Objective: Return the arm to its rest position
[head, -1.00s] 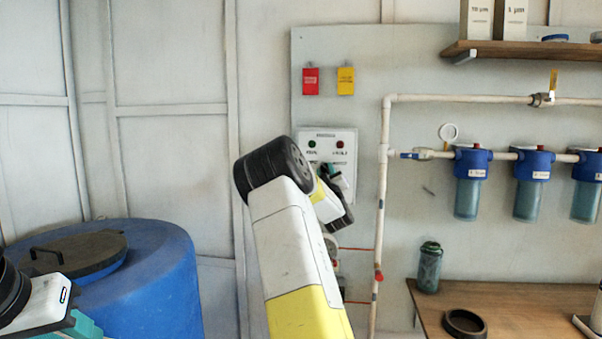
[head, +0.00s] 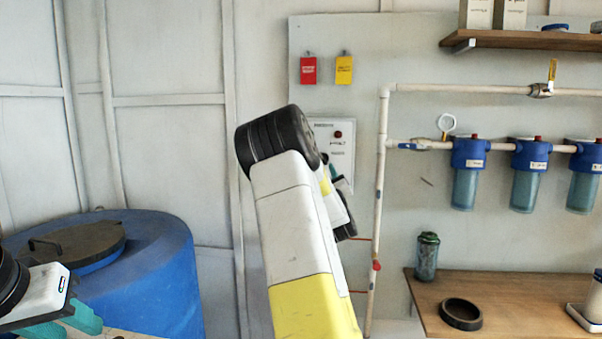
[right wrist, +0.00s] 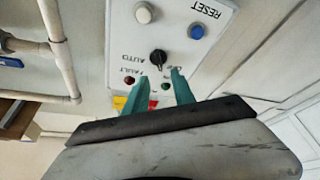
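My right arm (head: 295,230) rises in the middle of the head view, in front of the control panel (head: 341,140). It hides much of the panel and most of the right gripper. In the right wrist view, my right gripper (right wrist: 159,76) has its two teal fingers apart with nothing between them. They point at the panel's black selector knob (right wrist: 158,57); I cannot tell the distance. My left gripper (head: 68,324) is at the bottom left of the head view, partly cut off. Its teal fingers look apart and empty.
A blue barrel (head: 150,280) with a dark lid stands at the left, close to the left gripper. White pipes (head: 381,180) and blue filters (head: 468,172) are on the wall at right. A wooden bench (head: 530,310) holds a green jar (head: 427,257) and a black ring (head: 461,314).

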